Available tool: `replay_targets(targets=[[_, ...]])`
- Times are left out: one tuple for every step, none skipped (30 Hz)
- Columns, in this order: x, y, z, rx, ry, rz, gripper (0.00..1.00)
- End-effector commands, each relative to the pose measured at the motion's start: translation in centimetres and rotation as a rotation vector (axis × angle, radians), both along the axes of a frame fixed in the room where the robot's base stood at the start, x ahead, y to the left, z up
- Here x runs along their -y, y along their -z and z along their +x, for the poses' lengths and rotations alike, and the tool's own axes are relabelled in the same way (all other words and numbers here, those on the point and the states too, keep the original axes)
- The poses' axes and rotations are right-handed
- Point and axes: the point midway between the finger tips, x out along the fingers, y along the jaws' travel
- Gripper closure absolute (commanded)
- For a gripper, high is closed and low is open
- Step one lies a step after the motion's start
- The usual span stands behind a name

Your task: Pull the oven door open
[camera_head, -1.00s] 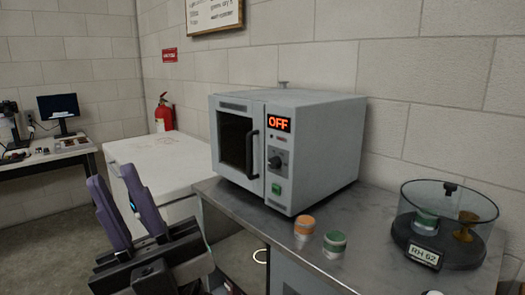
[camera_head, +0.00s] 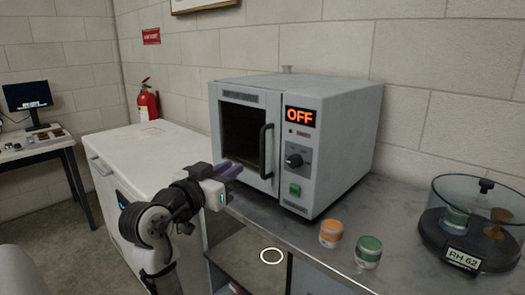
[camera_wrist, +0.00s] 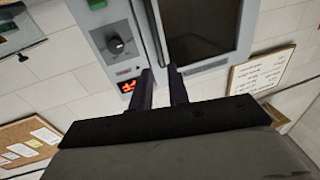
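The grey oven (camera_head: 335,165) stands on the metal counter, its display reading OFF. Its door (camera_head: 228,97) has a dark window and looks shut. The black upright handle (camera_head: 264,152) is at the door's right edge. My gripper (camera_head: 233,168) is in front of the door, left of the handle, with its purple fingers pointing toward the oven. In the wrist view the fingers (camera_wrist: 160,72) are apart and nothing is held. There the handle (camera_wrist: 147,30) runs down toward the gap between the fingertips; whether it touches them cannot be told.
An orange-lidded jar (camera_head: 331,234) and a green-lidded jar (camera_head: 368,252) stand on the counter (camera_head: 300,237) right of the oven front. A glass desiccator (camera_head: 472,225) is farther right. A white chest (camera_head: 140,150) stands left of the oven. Floor (camera_head: 60,235) is clear at left.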

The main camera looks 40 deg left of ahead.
Motion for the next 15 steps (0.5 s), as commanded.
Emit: replay_targets(targets=[[0.1, 0.2, 0.2, -0.015, 0.011, -0.001, 0.83], [0.1, 0.3, 0.4, -0.020, 0.016, -0.001, 0.83], [0.1, 0.3, 0.7, -0.023, 0.020, -0.002, 0.83], [0.1, 0.3, 1.1, -0.024, 0.021, -0.003, 0.83], [0.1, 0.3, 1.5, -0.024, 0.022, -0.003, 0.83], [0.0, 0.2, 2.1, -0.022, 0.021, -0.004, 0.83], [0.0, 0.2, 2.6, -0.023, 0.021, -0.003, 0.83], [-0.1, 0.2, 3.2, -0.024, 0.021, -0.003, 0.83], [-0.2, 0.1, 4.0, -0.023, 0.021, -0.004, 0.83], [-0.3, 0.1, 4.7, -0.023, 0.022, -0.003, 0.83], [-0.4, 0.1, 5.4, -0.022, 0.021, -0.003, 0.83], [-0.5, 0.1, 6.2, -0.023, 0.020, -0.003, 0.83], [-0.6, 0.1, 6.9, -0.021, 0.020, -0.003, 0.83], [-0.7, 0.1, 7.5, -0.022, 0.020, -0.004, 0.83], [-0.7, 0.1, 8.4, -0.022, 0.020, -0.003, 0.83]])
